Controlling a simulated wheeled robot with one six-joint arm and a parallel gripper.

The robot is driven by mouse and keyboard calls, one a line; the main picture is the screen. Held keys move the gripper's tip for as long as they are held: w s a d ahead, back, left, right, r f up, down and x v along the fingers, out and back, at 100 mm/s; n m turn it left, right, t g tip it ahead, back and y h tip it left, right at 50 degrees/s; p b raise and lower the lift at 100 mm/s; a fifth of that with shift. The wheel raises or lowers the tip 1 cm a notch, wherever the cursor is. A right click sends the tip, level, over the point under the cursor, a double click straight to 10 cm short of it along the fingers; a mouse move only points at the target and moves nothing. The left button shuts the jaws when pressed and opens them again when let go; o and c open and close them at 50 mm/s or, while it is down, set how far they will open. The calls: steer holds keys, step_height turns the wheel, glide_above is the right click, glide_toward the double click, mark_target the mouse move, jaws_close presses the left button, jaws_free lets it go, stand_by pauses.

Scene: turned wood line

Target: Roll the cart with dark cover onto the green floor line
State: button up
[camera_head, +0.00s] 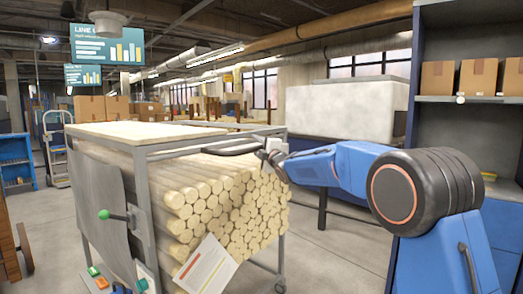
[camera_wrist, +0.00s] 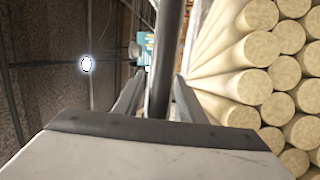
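A cart (camera_head: 141,167) with a grey metal frame, loaded with pale round rods (camera_head: 220,205), stands left of centre in the head view. A grey panel (camera_head: 103,205) hangs on its left side, and its top is pale wood. A dark handle bar (camera_head: 232,149) sticks out over the rod ends. My gripper (camera_head: 272,153) is at the right end of this bar. In the wrist view the bar (camera_wrist: 166,60) runs between the two fingers of my gripper (camera_wrist: 160,78); whether they press on it is unclear. No dark cover or green floor line can be made out.
A blue shelf unit (camera_head: 474,98) with cardboard boxes stands at the right. A large pale block (camera_head: 345,108) is behind the cart. A hand truck (camera_head: 55,150) stands at the back left. Grey floor (camera_head: 55,240) is open left of the cart.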

steer(key=v, duration=1.7)
steer(key=shift+s+d, duration=0.1)
steer(key=shift+d, duration=0.05)
steer(key=s+d+f+m+g+h, duration=0.2)
steer(key=s+d+f+m+h, duration=0.4)
steer(key=s+d, duration=0.5)
steer(key=s+d+f+m+g+h, duration=0.35)
steer(key=s+d+f+m, duration=0.25)
steer(key=s+d+m, duration=0.35)
steer(key=s+d+f+m+g, duration=0.2)
steer(key=s+f, duration=0.3)
steer(key=s, duration=0.5)
steer(key=s+d+f+m+g, duration=0.2)
steer(key=s+f, duration=0.4)
steer(key=s, duration=0.5)
steer(key=s+d+f+m+g, duration=0.2)
steer(key=s+f+m+g, duration=0.1)
steer(key=s, duration=0.8)
step_height(320, 180, down, 2)
steer(key=shift+s+f+m+h, duration=0.2)
steer(key=shift+s+m+h, duration=0.05)
steer(key=shift+m+h, duration=0.2)
steer(key=shift+d, duration=0.1)
